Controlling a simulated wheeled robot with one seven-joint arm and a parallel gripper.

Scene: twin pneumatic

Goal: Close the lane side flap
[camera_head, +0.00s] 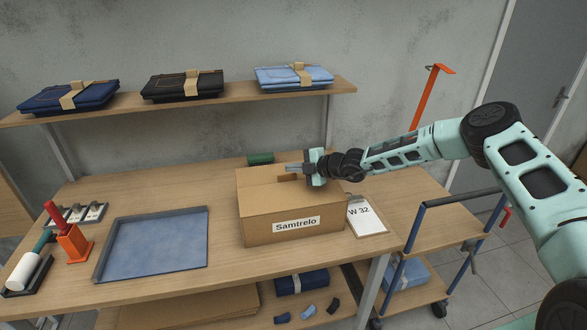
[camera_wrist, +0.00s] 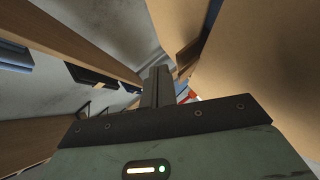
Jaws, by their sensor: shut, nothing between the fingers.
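A cardboard box (camera_head: 290,228) labelled "Samtrelo" stands on the wooden table in the head view. A broad cardboard panel (camera_head: 280,201) covers the front part of its top. A dark slot shows near the back of the top, partly behind my arm. I cannot tell which flap is the lane side one. My gripper (camera_head: 290,167) is above the back right part of the box, pointing left, shut and empty. In the wrist view my shut fingers (camera_wrist: 157,86) point away, with a large cardboard surface (camera_wrist: 245,55) close on the right. Contact with the box cannot be told.
A blue-lined tray (camera_head: 152,245) lies left of the box. A clipboard (camera_head: 366,216) marked "W 32" lies at its right. A green object (camera_head: 261,158) is behind it. A shelf (camera_head: 225,96) with folded jeans runs above. A cart (camera_head: 440,228) stands right.

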